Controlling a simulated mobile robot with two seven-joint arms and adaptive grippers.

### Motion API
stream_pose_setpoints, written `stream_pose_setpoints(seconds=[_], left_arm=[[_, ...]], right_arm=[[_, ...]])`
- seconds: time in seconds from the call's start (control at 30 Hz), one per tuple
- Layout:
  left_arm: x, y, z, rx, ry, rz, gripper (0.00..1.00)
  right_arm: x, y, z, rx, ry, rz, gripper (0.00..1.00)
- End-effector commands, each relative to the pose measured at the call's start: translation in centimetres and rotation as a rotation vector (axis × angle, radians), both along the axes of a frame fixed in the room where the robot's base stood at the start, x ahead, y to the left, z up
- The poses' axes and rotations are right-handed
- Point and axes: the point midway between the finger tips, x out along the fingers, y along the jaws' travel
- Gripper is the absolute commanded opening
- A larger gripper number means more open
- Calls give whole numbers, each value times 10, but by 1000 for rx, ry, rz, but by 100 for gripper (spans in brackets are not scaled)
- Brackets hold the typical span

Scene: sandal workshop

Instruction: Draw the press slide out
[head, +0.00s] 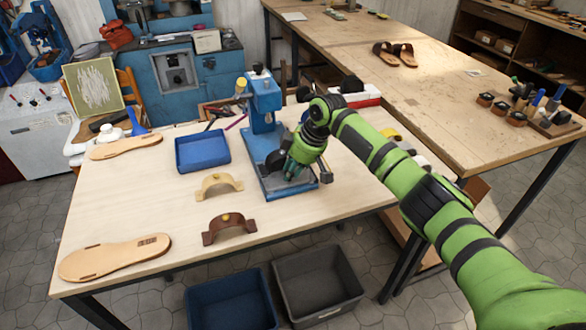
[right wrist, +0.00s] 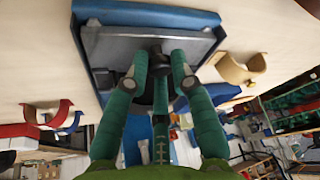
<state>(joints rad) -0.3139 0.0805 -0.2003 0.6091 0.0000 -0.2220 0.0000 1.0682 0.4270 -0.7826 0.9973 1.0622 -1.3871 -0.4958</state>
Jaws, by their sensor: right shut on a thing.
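The blue press (head: 264,100) stands upright on the light wooden table, with its blue base (head: 296,192) lying toward the front edge. My right gripper (head: 298,160) reaches in from the right and is low over this base. In the right wrist view the press slide (right wrist: 112,46) is a grey plate set in the blue base (right wrist: 150,13). There my right gripper (right wrist: 160,64) has its green fingers closed around a dark knob (right wrist: 157,50) at the slide's near edge. The fingers hide part of the knob and slide. My left gripper is not in view.
A blue tray (head: 203,152) stands left of the press. A tan strap (head: 218,186), a brown strap (head: 229,228) and two soles (head: 115,257) lie nearby. A blue bin (head: 232,301) and a grey bin (head: 318,285) stand below the front edge. The table's middle left is clear.

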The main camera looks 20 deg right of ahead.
Motion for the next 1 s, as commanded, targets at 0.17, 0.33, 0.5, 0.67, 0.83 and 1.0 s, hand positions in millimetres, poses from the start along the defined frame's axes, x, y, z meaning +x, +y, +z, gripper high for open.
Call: stream_pose_setpoints(seconds=[0.17,0.33,0.5,0.67,0.83,1.0], left_arm=[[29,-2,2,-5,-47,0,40],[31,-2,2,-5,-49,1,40],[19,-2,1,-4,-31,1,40],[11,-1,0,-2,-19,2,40],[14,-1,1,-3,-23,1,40],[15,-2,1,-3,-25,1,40]], right_arm=[[-2,3,-1,4,8,6,0],[-2,2,-1,4,7,5,48],[-1,1,-1,3,6,4,48],[-2,-1,3,2,3,2,48],[-8,-8,27,2,0,2,48],[-18,-18,61,1,1,3,48]])
